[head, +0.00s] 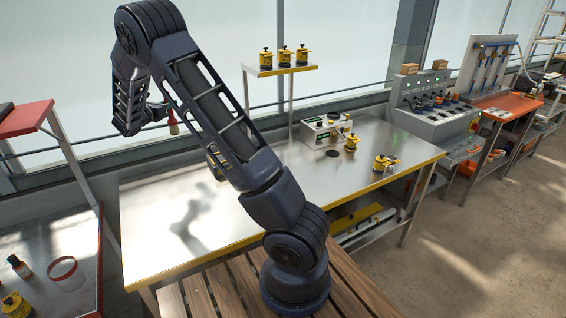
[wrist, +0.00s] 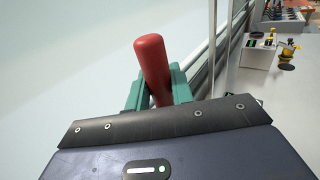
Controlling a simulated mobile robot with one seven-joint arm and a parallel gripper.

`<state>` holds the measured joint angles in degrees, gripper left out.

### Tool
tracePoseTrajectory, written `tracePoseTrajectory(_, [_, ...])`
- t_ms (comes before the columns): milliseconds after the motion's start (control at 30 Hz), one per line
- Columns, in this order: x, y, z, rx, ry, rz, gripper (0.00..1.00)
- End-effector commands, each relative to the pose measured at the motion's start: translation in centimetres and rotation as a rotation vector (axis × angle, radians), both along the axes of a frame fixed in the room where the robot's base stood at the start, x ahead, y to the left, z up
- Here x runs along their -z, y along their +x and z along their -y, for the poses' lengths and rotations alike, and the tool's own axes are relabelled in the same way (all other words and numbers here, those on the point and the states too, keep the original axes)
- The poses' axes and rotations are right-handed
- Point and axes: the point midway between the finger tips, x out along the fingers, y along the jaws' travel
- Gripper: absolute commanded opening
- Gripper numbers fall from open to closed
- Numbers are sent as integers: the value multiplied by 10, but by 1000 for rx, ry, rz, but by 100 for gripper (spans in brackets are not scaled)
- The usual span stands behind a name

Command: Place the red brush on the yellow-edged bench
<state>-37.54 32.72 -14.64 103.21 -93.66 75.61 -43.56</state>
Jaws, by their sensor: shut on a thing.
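The red brush (wrist: 153,68) shows its rounded red handle in the wrist view, between the green fingers of my gripper (wrist: 158,92). The gripper is shut on it. In the head view the brush (head: 173,127) is small beside my gripper (head: 160,112), held in the air above the far left part of the bench. The yellow-edged bench (head: 335,185) has a shiny metal top and stands in the middle of the head view. My arm hides part of it. The bench top also shows at the right of the wrist view (wrist: 240,84).
A grey-white device (head: 318,134), a yellow pot (head: 351,143) and another yellow item (head: 384,162) stand on the bench's back and right. A raised shelf (head: 265,70) holds three yellow pots. A red-topped stand (head: 28,117) is at left.

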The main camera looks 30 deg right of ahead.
Motion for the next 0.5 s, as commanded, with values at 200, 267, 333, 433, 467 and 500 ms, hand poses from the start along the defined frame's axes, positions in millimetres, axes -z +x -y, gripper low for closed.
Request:
tracePoseTrajectory(200, [3,1,3,5,0,-1,0])
tracePoseTrajectory(267, [10,1,3,5,0,-1,0])
tracePoseTrajectory(333, [22,1,3,5,-2,-4,0])
tracePoseTrajectory(433, [44,1,3,5,-2,-5,0])
tracePoseTrajectory(467, [50,1,3,5,-3,-4,0])
tracePoseTrajectory(500, [59,0,3,6,-2,-3,0])
